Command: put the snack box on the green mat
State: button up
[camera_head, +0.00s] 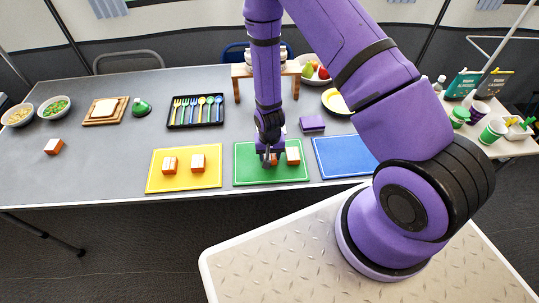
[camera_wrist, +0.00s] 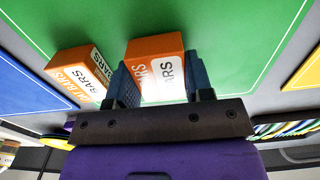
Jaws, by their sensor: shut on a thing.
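My gripper (camera_head: 268,158) is over the green mat (camera_head: 245,177). In the wrist view, my gripper (camera_wrist: 158,84) is shut on an orange and white snack box (camera_wrist: 153,62) with BARS lettering, one finger on each side. In the head view only a small orange part of this held box (camera_head: 274,161) shows behind the fingers. I cannot tell whether it touches the green mat (camera_wrist: 150,22) or is just above it. A second snack box (camera_head: 292,156) sits on the green mat just to the right; in the wrist view it is to the left (camera_wrist: 80,76).
A yellow mat (camera_head: 198,181) with two similar boxes lies left, and an empty blue mat (camera_head: 343,160) right. Another box (camera_head: 54,146) is at far left. Behind are a cutlery tray (camera_head: 195,124), a purple box (camera_head: 311,123) and a wooden stand (camera_head: 295,80).

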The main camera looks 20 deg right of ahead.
jog(key=shift+f, duration=0.2)
jog(key=shift+f, duration=0.15)
jog(key=o, duration=0.9)
